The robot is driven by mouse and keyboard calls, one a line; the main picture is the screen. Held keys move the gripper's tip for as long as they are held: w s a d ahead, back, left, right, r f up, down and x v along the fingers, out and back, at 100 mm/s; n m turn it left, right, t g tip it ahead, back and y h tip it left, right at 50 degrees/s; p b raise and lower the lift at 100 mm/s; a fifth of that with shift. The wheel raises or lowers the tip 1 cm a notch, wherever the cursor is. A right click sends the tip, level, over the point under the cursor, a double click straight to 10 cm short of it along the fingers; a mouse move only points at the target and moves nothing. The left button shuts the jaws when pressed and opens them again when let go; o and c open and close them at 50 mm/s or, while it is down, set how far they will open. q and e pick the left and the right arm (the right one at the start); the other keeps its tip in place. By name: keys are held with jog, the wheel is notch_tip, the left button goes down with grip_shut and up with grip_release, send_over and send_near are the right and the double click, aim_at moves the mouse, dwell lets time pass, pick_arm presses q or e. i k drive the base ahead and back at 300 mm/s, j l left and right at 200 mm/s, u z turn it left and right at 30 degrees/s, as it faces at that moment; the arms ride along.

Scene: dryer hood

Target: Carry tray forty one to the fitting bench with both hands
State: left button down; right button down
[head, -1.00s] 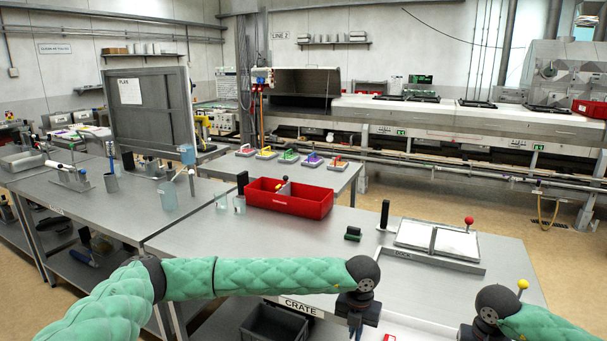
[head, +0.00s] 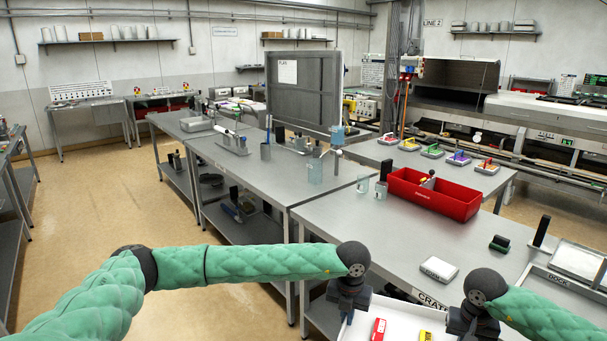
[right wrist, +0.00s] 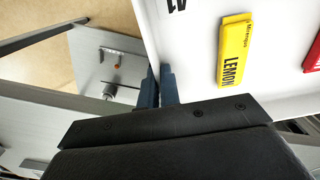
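The white tray (head: 393,313) is at the bottom of the head view, in front of me, with a red packet (head: 378,329) and a yellow packet in it. No bench in view is readably labelled as the fitting bench.
A steel bench (head: 400,240) with a red divided bin (head: 435,195) and a white block (head: 438,269) lies just beyond the tray. Another steel bench (head: 260,180) adjoins it on the left. Open tan floor (head: 120,190) lies to the left, with benches along the back wall.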

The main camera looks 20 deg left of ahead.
aim_at(277, 175)
jog(key=i+j+u, duration=0.55)
jog(key=i+j, duration=0.75)
jog(key=j, duration=0.2)
jog(key=i+j, duration=0.15)
jog(key=i, duration=0.45)
jog(key=i+j, duration=0.15)
jog(key=i, duration=1.55)
